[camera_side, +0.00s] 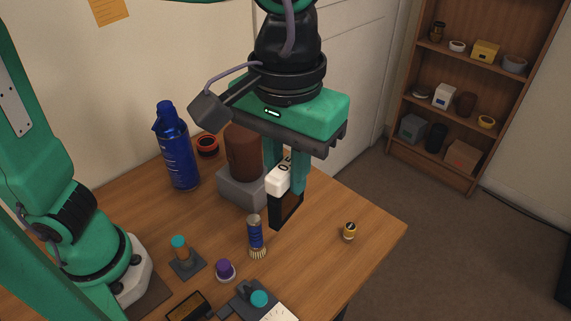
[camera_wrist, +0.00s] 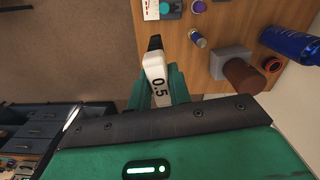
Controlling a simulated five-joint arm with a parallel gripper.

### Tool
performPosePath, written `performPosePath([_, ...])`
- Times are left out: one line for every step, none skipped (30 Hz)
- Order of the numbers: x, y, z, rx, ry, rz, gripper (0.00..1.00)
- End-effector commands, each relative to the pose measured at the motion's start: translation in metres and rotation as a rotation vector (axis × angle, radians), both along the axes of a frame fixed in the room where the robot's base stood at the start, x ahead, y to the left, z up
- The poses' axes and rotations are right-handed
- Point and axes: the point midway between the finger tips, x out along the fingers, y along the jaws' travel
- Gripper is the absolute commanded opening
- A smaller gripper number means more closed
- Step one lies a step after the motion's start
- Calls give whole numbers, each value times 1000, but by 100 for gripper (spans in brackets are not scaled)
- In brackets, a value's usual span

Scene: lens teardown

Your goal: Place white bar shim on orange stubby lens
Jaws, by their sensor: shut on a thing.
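The white bar shim (camera_side: 276,187), marked 0.5, is held up in the air above the table, with a black-framed lower end. It also shows in the wrist view (camera_wrist: 156,70), where its dark tip points away from my gripper. My gripper (camera_side: 286,178) is shut on the shim, its teal fingers on either side. A short black cylinder with an orange rim (camera_side: 207,145), which looks like the orange stubby lens, stands at the back of the table near the wall. It also shows in the wrist view (camera_wrist: 272,65). My gripper is to the right of it and apart from it.
A blue bottle (camera_side: 177,150) stands left of the orange-rimmed piece. A brown cylinder (camera_side: 243,155) on a grey block (camera_side: 240,187) stands right of it. A brush (camera_side: 256,236), purple-topped piece (camera_side: 225,270) and yellow piece (camera_side: 349,231) stand nearer the front. The table's right part is mostly clear.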

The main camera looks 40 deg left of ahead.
Motion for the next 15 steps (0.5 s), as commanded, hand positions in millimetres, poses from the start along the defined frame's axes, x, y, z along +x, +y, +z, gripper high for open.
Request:
performPosePath([11,8,0,0,0,39,0])
performPosePath([17,11,0,0,0,58,0])
performPosePath([24,17,0,0,0,84,0])
performPosePath([30,21,0,0,0,105,0])
performPosePath([35,25,0,0,0,124,0])
performPosePath([42,31,0,0,0,150,0])
performPosePath([47,36,0,0,0,170,0])
performPosePath([52,40,0,0,0,189,0])
performPosePath([59,47,0,0,0,215,0])
performPosePath([64,52,0,0,0,235,0])
performPosePath([69,57,0,0,0,254,0])
performPosePath([75,64,0,0,0,280,0])
performPosePath([80,69,1,0,0,300,0])
performPosePath([84,74,1,0,0,319,0])
performPosePath([90,81,1,0,0,345,0])
